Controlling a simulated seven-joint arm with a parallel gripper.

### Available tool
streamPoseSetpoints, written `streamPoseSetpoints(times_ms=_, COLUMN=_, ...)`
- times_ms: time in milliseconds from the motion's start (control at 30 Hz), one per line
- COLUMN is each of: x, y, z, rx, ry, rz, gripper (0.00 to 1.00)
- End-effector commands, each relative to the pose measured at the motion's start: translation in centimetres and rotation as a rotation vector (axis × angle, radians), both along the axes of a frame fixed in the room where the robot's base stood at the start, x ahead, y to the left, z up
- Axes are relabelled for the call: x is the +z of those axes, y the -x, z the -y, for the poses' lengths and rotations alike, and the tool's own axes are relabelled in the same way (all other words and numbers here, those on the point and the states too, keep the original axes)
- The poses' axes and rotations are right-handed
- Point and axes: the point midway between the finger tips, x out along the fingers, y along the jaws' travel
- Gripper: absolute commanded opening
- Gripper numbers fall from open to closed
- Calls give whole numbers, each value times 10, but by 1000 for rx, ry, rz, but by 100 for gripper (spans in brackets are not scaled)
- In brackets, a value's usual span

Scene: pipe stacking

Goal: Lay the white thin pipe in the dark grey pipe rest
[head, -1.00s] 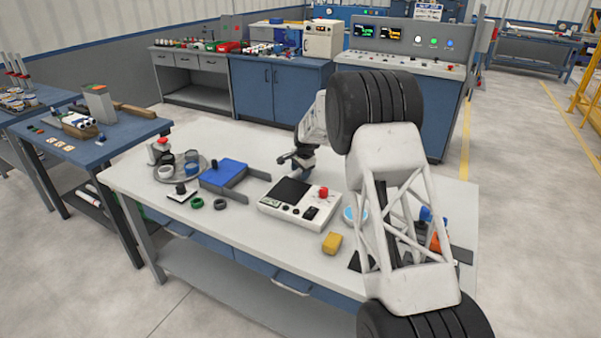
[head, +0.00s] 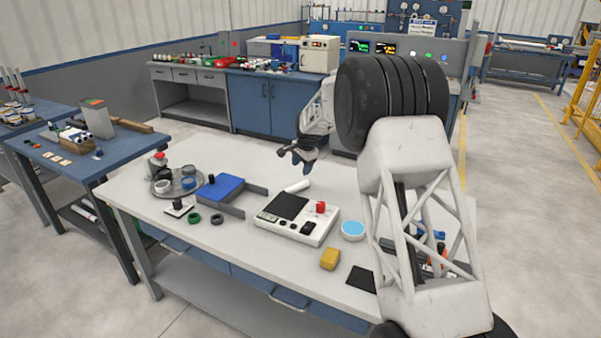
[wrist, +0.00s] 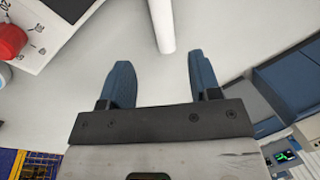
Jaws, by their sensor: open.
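The white thin pipe (head: 297,186) lies on the pale table behind the control box. It also shows at the top middle of the wrist view (wrist: 160,22), its near end just beyond the gap between my fingertips. My gripper (head: 296,158) is open and empty, above and behind the pipe in the head view. In the wrist view its two blue fingers (wrist: 160,62) are spread apart, with nothing between them. Dark grey bars (head: 257,189) stick out to the right from a blue block; they may be the pipe rest, but I cannot tell for certain.
The control box (head: 297,218) with a red knob stands just in front of the pipe. The blue block (head: 220,187), a round tray (head: 160,191) and small rings are to the left. A yellow block (head: 330,259) and a blue-topped dish (head: 353,230) are to the right.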

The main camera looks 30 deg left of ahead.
Motion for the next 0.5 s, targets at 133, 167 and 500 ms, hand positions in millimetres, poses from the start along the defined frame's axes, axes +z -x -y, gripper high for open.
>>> streamPoseSetpoints(times_ms=133, x=8, y=1, z=2, rx=0, ry=-1, rz=0, gripper=57)
streamPoseSetpoints(times_ms=167, x=9, y=1, z=2, rx=0, ry=-1, rz=0, gripper=57)
streamPoseSetpoints(times_ms=500, x=10, y=1, z=2, rx=0, ry=0, rz=0, gripper=57)
